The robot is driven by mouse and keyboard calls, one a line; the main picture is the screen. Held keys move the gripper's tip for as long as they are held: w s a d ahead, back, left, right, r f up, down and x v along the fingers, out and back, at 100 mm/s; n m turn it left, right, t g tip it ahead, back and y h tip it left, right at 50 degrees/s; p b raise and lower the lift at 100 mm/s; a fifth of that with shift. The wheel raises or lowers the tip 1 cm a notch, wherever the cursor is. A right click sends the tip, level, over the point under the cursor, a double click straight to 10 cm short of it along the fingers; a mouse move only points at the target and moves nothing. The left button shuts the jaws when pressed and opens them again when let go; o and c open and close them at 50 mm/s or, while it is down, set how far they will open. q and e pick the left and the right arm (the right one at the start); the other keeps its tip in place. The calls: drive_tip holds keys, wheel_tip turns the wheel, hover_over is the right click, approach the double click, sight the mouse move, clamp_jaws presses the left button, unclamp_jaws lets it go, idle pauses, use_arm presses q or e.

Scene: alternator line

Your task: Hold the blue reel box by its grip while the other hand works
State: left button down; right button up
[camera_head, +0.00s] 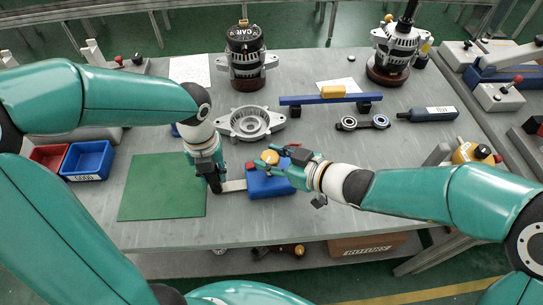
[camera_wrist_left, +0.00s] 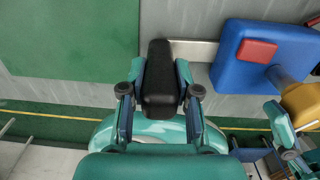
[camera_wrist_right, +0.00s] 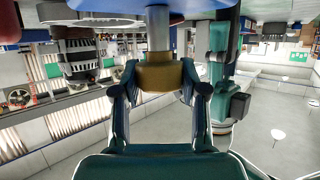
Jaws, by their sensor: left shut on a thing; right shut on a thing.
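The blue reel box (camera_head: 270,184) sits near the front edge of the grey table, just right of the green mat. It has a red block on it, clear in the left wrist view (camera_wrist_left: 257,51). A metal strip (camera_head: 234,185) runs left from the box to a black grip (camera_wrist_left: 160,78). My left gripper (camera_head: 214,184) is shut on this black grip. My right gripper (camera_head: 273,162) is shut on a yellow knob (camera_wrist_right: 160,76), which sits on a metal shaft (camera_wrist_right: 158,30) from the box. The box's underside is hidden in the head view.
The green mat (camera_head: 160,188) is empty. Blue and red bins (camera_head: 88,160) stand at left. A silver housing (camera_head: 249,122) lies behind the box. Alternators (camera_head: 246,55), a blue bar (camera_head: 310,99) and a dark blue bottle (camera_head: 428,114) are further back.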

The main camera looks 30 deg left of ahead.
drive_tip(key=shift+a+r+m+t, duration=0.1)
drive_tip(key=shift+r+m+t, duration=0.1)
drive_tip(key=shift+m+t, duration=0.4)
drive_tip(key=shift+f+h, duration=0.1)
drive_tip(key=shift+h, duration=0.2)
drive_tip(key=o, duration=1.2)
drive_tip(key=shift+c, duration=0.2)
drive_tip(key=shift+f, duration=0.1)
drive_tip(key=shift+d, duration=0.2)
drive_tip(key=v, duration=1.2)
drive_tip(key=shift+s, duration=0.15)
drive_tip(key=shift+a+f, duration=0.1)
